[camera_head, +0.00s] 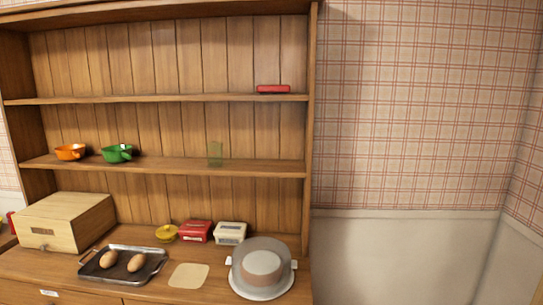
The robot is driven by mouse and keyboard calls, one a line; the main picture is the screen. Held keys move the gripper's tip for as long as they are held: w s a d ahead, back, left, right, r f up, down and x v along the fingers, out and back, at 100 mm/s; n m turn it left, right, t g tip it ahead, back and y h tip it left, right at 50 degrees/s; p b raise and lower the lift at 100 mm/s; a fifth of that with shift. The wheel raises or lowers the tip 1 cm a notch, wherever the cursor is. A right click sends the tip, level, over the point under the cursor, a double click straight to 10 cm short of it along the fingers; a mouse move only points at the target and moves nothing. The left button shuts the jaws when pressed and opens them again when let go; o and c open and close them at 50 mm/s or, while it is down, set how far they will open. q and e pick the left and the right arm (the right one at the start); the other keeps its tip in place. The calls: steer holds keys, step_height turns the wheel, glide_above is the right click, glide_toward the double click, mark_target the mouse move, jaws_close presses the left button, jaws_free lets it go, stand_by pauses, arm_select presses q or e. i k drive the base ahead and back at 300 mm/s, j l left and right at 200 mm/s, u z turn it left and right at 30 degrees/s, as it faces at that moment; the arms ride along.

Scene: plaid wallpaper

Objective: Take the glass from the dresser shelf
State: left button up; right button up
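Nothing stands directly in front of the glass. Neither of my grippers shows in the head view.
A red item (273,89) lies on the shelf above. Plaid wall stands right.

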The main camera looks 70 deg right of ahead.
mark_target(215, 149)
steer(key=z, duration=1.85)
steer(key=i+j, duration=0.25)
steer(key=i+j+z, duration=1)
steer(key=k+j, duration=0.05)
steer(key=k, duration=0.05)
